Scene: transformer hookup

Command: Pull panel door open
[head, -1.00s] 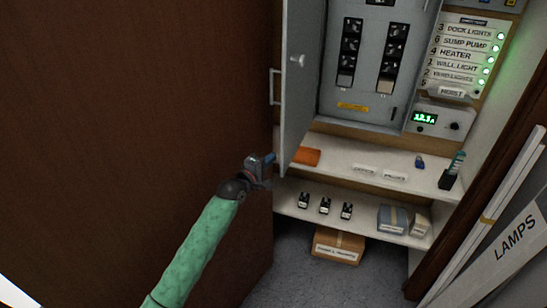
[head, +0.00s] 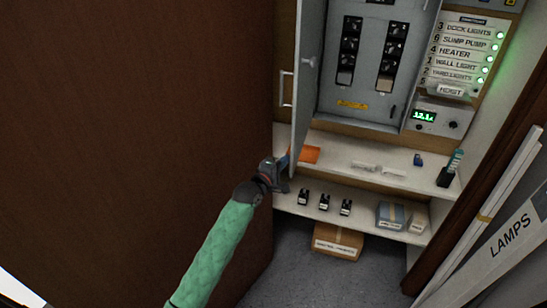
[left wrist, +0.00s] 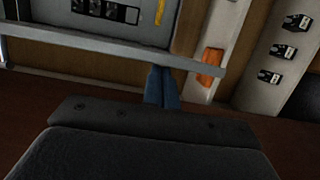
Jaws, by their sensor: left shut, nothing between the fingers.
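The grey panel door (head: 307,85) stands swung out from the grey electrical panel (head: 365,70), seen nearly edge-on in the head view. A pale D-shaped handle (head: 286,88) shows on its left side, and a small knob shows on its inner face. My left gripper (head: 282,163) is at the door's lower front corner, on its left side. In the left wrist view, the blue fingers (left wrist: 161,72) are shut together with nothing between them. Their tips meet the door's grey edge (left wrist: 100,47) in the picture; I cannot tell whether they touch. My right gripper is not in view.
A shelf (head: 345,150) below the panel bears an orange item (head: 309,155) close to the door's bottom. A lower shelf holds several small black devices and boxes. A large brown door (head: 130,130) fills the left. Long boards (head: 490,225) lean at right.

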